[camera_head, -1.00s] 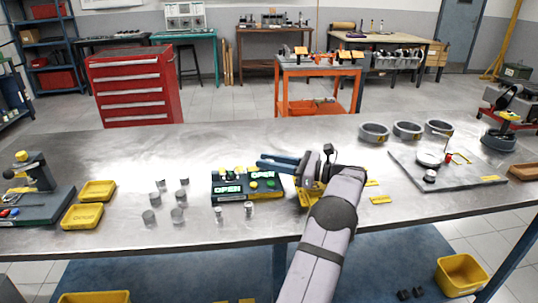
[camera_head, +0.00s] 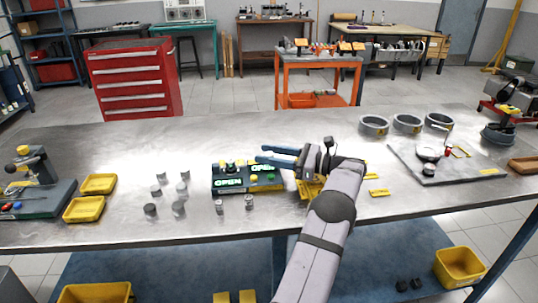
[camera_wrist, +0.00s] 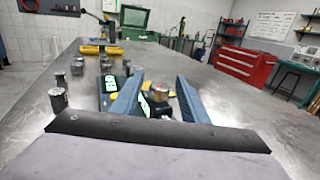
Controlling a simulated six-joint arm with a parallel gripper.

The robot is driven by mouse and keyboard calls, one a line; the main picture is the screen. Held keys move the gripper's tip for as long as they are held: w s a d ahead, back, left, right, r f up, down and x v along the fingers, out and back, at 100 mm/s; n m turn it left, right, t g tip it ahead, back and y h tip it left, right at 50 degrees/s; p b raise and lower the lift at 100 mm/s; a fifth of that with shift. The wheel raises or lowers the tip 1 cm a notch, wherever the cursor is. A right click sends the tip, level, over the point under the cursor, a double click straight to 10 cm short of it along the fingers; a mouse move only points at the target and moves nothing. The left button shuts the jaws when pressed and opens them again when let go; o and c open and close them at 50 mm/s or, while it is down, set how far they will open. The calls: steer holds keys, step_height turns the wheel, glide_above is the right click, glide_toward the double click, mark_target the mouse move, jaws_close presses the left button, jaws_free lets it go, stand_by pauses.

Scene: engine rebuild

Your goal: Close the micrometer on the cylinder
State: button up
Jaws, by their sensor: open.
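A dark box (camera_head: 218,190) with lit green displays reading OPEN stands mid-table in the head view. My gripper (camera_head: 262,154) has blue fingers, apart and empty, pointing left over the box's back right; the wrist view shows both fingers (camera_wrist: 158,82) either side of that part, without clear contact. Small grey cylinders (camera_head: 180,207) stand left of the box, and two more (camera_head: 248,203) stand in front. I cannot make out which part is the micrometer.
Two yellow trays (camera_head: 98,184) and a dark stand (camera_head: 38,198) are at the left. A grey plate with instruments (camera_head: 470,172) lies at the right, with grey rings (camera_head: 374,126) behind it. Bare table lies behind the box.

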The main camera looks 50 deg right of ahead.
steer(key=shift+s, duration=0.1)
steer(key=shift+b+v, duration=0.4)
steer(key=shift+v, duration=3.2)
steer(key=shift+r, duration=0.15)
